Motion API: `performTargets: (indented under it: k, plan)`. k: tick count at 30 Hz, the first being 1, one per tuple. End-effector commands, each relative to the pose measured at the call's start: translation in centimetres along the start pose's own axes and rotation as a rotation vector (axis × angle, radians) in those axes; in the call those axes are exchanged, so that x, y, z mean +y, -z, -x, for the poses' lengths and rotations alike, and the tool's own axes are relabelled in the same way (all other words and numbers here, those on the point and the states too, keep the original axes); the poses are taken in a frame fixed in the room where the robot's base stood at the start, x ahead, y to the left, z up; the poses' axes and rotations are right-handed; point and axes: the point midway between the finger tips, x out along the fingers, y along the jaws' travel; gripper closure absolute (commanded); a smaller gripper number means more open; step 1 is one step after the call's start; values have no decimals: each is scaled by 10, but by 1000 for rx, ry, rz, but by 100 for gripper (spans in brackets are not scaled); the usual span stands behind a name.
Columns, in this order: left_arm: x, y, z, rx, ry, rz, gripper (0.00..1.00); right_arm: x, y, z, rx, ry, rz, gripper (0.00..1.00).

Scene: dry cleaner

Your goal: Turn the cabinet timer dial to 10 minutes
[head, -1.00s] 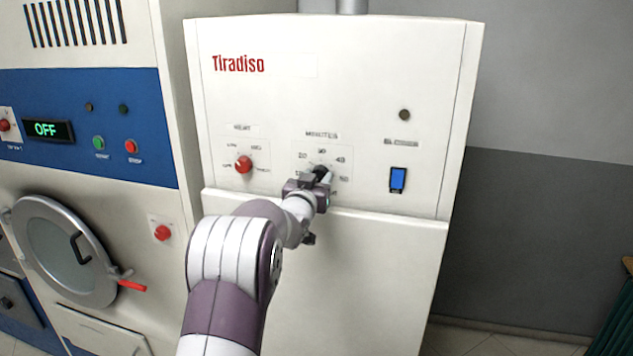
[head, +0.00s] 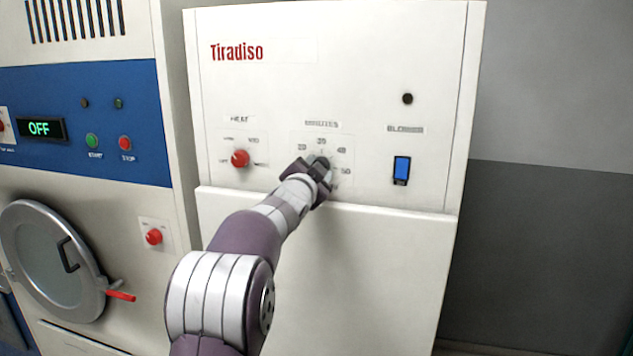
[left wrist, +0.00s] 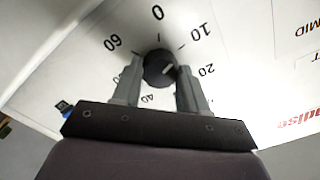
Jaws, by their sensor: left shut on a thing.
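The black timer dial (head: 322,162) sits on the white cabinet's MINUTES scale. It also shows in the left wrist view (left wrist: 159,68), with the printed numbers around it. My left gripper (left wrist: 160,72) is shut on the dial, one finger on each side of it. In the left wrist view, a pale mark on the dial's face slants right and slightly up, seemingly between the 10 (left wrist: 201,30) and the 20 (left wrist: 206,69); its exact reading is hard to tell. In the head view my gripper (head: 319,169) covers the dial's lower left. My right gripper is not in view.
A red HEAT knob (head: 240,158) sits left of the dial, and a blue BLOWER switch (head: 401,170) sits to its right. A ledge (head: 400,207) crosses the cabinet below. A machine with a round door (head: 50,262) stands at the left.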

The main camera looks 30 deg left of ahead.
Motion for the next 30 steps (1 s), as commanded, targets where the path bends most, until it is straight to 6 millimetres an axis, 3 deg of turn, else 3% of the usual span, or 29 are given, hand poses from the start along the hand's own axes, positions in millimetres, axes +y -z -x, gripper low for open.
performTargets:
  k: [9,25,26,27,30]
  plan:
    - [0,0,0,1,0,-108,88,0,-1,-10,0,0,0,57]
    - [0,0,0,1,0,-128,88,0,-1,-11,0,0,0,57]
    - [0,0,0,1,0,-128,48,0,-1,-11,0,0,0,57]
    - [0,0,0,1,0,-128,35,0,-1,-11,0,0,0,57]
    - [0,0,0,1,0,-128,32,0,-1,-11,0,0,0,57]
